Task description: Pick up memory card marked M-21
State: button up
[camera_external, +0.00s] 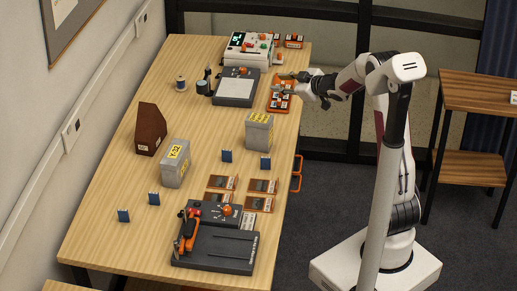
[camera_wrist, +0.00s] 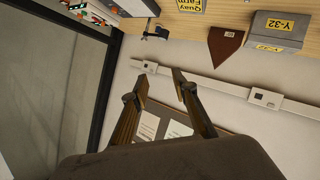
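No marking M-21 is readable in either view. Small blue upright pieces with pale labels stand on the table, one at the middle (camera_external: 226,155), one to its right (camera_external: 265,162), and two at the left (camera_external: 154,199) (camera_external: 124,215); their marks are too small to read.
A grey box marked Y-32 (camera_external: 175,163), another grey box (camera_external: 259,131) and a brown wedge (camera_external: 151,128) stand mid-table. A grey device (camera_external: 236,88) and a knobbed console (camera_external: 248,48) are at the back. Brown card holders (camera_external: 222,182) and a black fixture (camera_external: 215,248) are in front.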

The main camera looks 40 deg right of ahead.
notch_tip(320, 180, down, 6)
jog(key=w+a+f+n+y, duration=0.1)
jog(key=w+a+n+y, duration=0.1)
jog(key=y, duration=0.2)
jog(key=n+g+y, duration=0.3)
jog(key=y, duration=0.5)
send_over(282, 168)
jog(key=w, duration=0.2)
notch_tip(282, 168, down, 12)
jog(key=s+f, duration=0.1)
jog(key=f, duration=0.1)
jog(key=s+d+f+m, duration=0.1)
jog(key=f, duration=0.2)
jog(key=s+d+f+m+t, duration=0.1)
jog(key=f, duration=0.1)
jog(key=shift+s+d+f, duration=0.15)
jog(key=shift+s+f, duration=0.05)
jog(key=shift+f, duration=0.15)
jog(key=shift+x, duration=1.3)
